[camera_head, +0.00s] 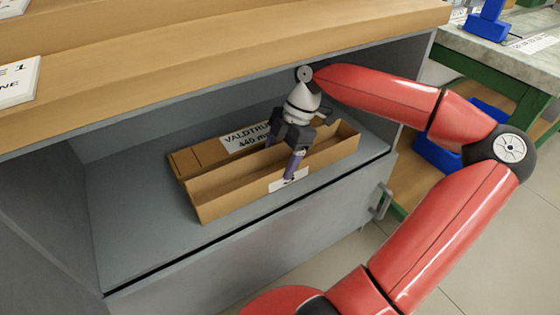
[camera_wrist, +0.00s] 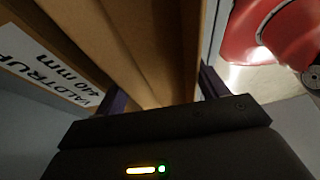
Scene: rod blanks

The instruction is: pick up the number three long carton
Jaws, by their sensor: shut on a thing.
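A long, open-topped brown carton (camera_head: 225,198) lies on the grey shelf of a cabinet, with a small white label (camera_head: 277,184) on its front side. I cannot read a number on it. My gripper (camera_head: 281,160) reaches down over the carton, with one purple finger at the front wall, partly over the label, and the other toward the back. In the wrist view my gripper (camera_wrist: 162,90) is shut across the carton (camera_wrist: 150,45), with its walls between the fingers. Whether the carton is clear of the shelf I cannot tell.
Close behind is a brown cardboard surface with a white label (camera_head: 243,138) reading "VALDTRU… 440 mm", apparently another carton. A wooden top (camera_head: 200,75) overhangs the shelf (camera_head: 120,240). The cabinet's right wall stands near the carton's right end. Bare shelf lies to the left.

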